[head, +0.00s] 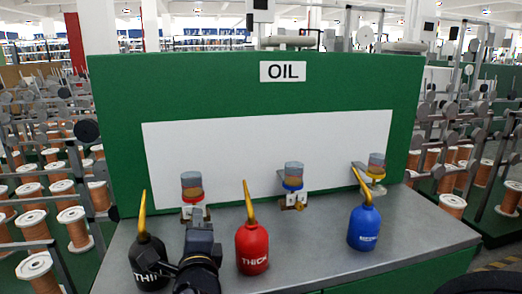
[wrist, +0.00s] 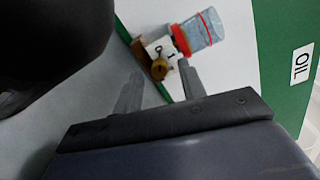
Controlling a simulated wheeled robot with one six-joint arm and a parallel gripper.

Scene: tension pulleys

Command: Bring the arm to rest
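My gripper (wrist: 160,88) is open and empty in the wrist view, its two fingers apart. Past its fingertips is an oil cup with a red band (wrist: 200,32), with a brass valve (wrist: 159,68) below it. In the head view my dark arm comes up from the bottom edge, between the black oil can (head: 150,262) and the red oil can (head: 252,249). The fingertips are hard to make out there. The same red-banded cup (head: 192,187) is on the white panel just beyond the arm.
A blue oil can (head: 363,227) stands at the right of the grey bench (head: 310,250). A blue-banded cup (head: 293,176) and a yellow-banded cup (head: 376,165) are on the panel. A large dark shape (wrist: 45,40) fills the wrist view's upper left.

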